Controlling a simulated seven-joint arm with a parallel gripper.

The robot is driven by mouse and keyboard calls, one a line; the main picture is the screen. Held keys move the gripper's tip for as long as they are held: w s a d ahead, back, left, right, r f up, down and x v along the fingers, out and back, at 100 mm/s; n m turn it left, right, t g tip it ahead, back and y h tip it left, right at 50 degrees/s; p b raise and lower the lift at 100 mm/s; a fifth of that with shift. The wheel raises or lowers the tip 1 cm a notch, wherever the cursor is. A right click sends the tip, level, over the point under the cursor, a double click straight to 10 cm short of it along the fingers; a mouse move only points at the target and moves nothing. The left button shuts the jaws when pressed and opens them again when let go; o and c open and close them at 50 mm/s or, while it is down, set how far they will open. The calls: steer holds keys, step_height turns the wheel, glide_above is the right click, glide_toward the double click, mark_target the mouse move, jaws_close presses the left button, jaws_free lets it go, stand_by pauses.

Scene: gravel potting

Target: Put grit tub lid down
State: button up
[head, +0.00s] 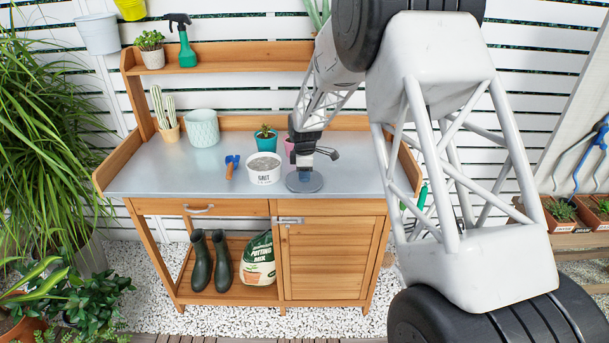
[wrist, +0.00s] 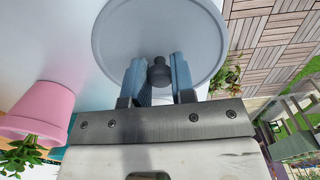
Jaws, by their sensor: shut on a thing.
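The grit tub lid (head: 304,182) is a flat grey disc with a dark knob. It is level, low over the metal bench top near its front edge; I cannot tell whether it touches the surface. My gripper (head: 304,163) points down and is shut on the lid's knob. In the wrist view the two fingers of my gripper (wrist: 159,76) stand either side of the knob, and the lid (wrist: 160,25) spreads out beyond them. The white grit tub (head: 264,176) stands open just left of the lid, with grey grit inside.
The potting bench (head: 150,183) also holds a blue trowel (head: 232,165), a teal pot with a plant (head: 266,143), a pink pot (wrist: 40,110) close to my gripper, a large pale pot (head: 202,130) and a cactus (head: 166,112). The bench top is clear at front left.

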steer(key=shift+f, duration=0.3)
steer(key=o, duration=0.9)
steer(key=shift+r, duration=0.15)
step_height(320, 180, up, 12)
stand_by(0.4)
stand_by(0.7)
